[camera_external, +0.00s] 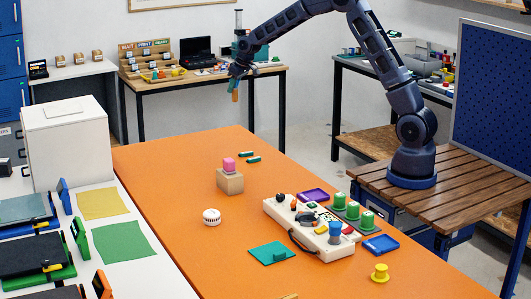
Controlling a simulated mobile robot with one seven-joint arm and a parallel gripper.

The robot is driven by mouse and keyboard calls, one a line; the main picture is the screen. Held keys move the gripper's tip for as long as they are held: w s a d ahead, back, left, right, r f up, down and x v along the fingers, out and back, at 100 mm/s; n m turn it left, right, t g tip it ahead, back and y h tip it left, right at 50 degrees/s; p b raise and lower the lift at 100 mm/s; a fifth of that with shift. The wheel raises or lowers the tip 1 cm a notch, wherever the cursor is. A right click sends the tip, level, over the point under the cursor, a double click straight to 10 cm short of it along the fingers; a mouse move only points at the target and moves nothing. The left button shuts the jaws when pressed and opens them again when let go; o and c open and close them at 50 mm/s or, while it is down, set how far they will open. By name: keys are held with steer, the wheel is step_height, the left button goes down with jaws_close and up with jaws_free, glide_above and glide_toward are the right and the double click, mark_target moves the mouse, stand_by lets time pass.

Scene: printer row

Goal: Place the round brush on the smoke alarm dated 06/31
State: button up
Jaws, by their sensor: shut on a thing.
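My gripper (238,72) is raised over the far end of the orange table, shut on a slim tan-orange piece that points down. This looks like the round brush (235,96), but it is too small to be sure. A white round smoke alarm (211,216) lies flat on the orange table, left of its middle, with dark slots around its side. Its date is too small to read. My gripper is well above and beyond the alarm, apart from it.
On the orange table (170,165) stand a wooden block (230,181) with a pink cube, green pieces (253,158), a white panel (310,226) with several parts, a teal plate (272,253), a blue tray (381,245) and a yellow piece (380,273). The table around the alarm is clear.

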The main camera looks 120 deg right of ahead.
steer(key=w+a+r+n, duration=0.1)
steer(key=w+a+n, duration=0.2)
steer(key=w+a, duration=1.1)
steer(key=n+t+y, duration=0.2)
steer(key=n+y, duration=0.2)
steer(key=n, duration=0.4)
glide_above(210, 212)
step_height(210, 212, down, 17)
steer(key=shift+r, duration=0.1)
steer(key=o, duration=1)
steer(key=shift+c, duration=0.2)
